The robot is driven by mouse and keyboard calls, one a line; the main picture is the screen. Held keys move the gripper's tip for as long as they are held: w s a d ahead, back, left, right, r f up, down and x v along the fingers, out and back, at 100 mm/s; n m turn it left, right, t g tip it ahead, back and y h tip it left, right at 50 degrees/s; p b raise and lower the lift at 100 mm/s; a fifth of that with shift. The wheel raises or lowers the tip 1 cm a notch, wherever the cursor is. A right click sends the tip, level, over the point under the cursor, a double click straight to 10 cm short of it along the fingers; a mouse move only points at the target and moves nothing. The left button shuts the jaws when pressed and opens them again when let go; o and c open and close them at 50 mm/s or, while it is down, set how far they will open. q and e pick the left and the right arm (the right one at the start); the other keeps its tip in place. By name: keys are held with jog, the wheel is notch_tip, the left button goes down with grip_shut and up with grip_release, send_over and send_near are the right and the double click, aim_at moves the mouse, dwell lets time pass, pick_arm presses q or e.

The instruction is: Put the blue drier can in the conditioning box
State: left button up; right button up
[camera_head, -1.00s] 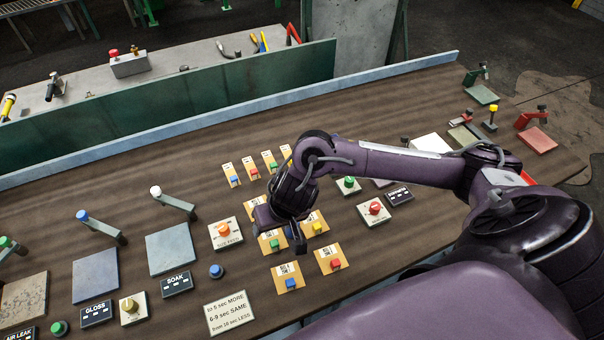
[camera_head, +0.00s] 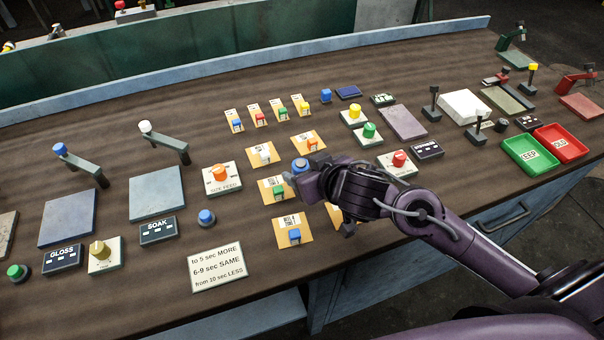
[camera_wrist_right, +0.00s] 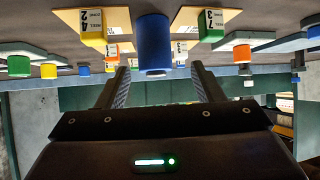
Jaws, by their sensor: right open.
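A blue cylinder (camera_head: 300,165), which looks like the blue drier can, stands among the tan cards on the brown table. In the right wrist view the blue cylinder (camera_wrist_right: 153,45) shows in line with the gap between the fingers. My right gripper (camera_wrist_right: 160,80) is open with nothing between its pads that I can be sure of. In the head view my right gripper (camera_head: 308,186) is low over the cards, beside the cylinder and partly hiding the cards. Whether a finger touches the cylinder cannot be told. No box marked as the conditioning box can be made out. My left gripper is not in view.
Tan cards with coloured blocks, such as a blue-block card (camera_head: 294,236), surround the gripper closely. A green tray (camera_head: 512,168) marked KEEP and a red tray (camera_head: 573,156) stand at the right. A text sign (camera_head: 216,268) lies at the front. A raised blue-grey rail (camera_head: 200,88) runs behind.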

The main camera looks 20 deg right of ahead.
aim_at(298, 166)
jog(key=x, duration=0.6)
jog(key=shift+d+f, duration=0.15)
jog(key=shift+d, duration=0.15)
jog(key=shift+s, duration=0.1)
jog(key=shift+c, duration=0.3)
jog(key=c, duration=1.1)
